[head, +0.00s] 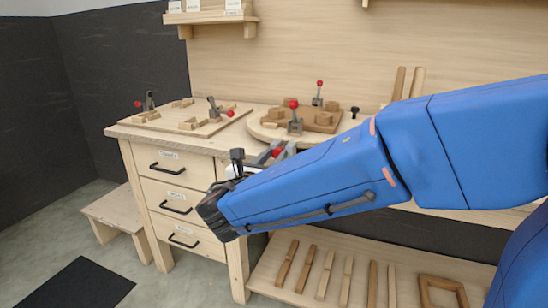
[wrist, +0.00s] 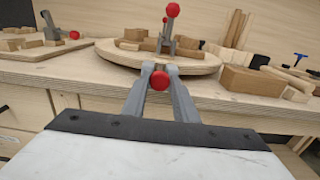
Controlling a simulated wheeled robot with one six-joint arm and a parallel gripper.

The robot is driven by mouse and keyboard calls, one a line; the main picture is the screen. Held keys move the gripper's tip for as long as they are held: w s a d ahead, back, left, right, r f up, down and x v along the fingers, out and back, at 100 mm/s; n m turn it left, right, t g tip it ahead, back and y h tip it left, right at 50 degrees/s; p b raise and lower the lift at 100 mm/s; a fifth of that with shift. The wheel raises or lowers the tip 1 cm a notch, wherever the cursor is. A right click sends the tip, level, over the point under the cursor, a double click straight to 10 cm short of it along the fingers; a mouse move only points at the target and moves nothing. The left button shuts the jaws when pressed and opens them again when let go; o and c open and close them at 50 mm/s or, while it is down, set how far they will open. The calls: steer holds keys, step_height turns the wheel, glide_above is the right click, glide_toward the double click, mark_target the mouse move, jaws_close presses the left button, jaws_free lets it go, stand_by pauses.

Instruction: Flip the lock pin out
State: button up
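A red round knob (wrist: 160,81) sits at the front edge of the round board; it also shows in the head view (head: 278,152). I take it for the lock pin's knob; its stem is hidden. My gripper (wrist: 160,72) reaches toward the board's front edge, its two grey fingers on either side of the knob. The knob fills the gap between the fingertips, but I cannot tell whether they press on it. In the head view my gripper (head: 277,149) is partly hidden behind my blue arm.
The round board (wrist: 105,54) carries wooden blocks and a red-knobbed clamp (wrist: 171,25). A clamp fixture board (head: 155,122) lies left on the bench (head: 125,131). A wooden block (wrist: 252,80) stands right of the round board. Wood strips (head: 325,275) lie on the shelf below.

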mark_target(276, 154)
jaws_close()
steer(key=shift+v, duration=1.4)
steer(key=o, duration=0.9)
jaws_free()
steer(key=shift+c, duration=0.2)
steer(key=shift+s, duration=0.15)
steer(key=v, duration=1.7)
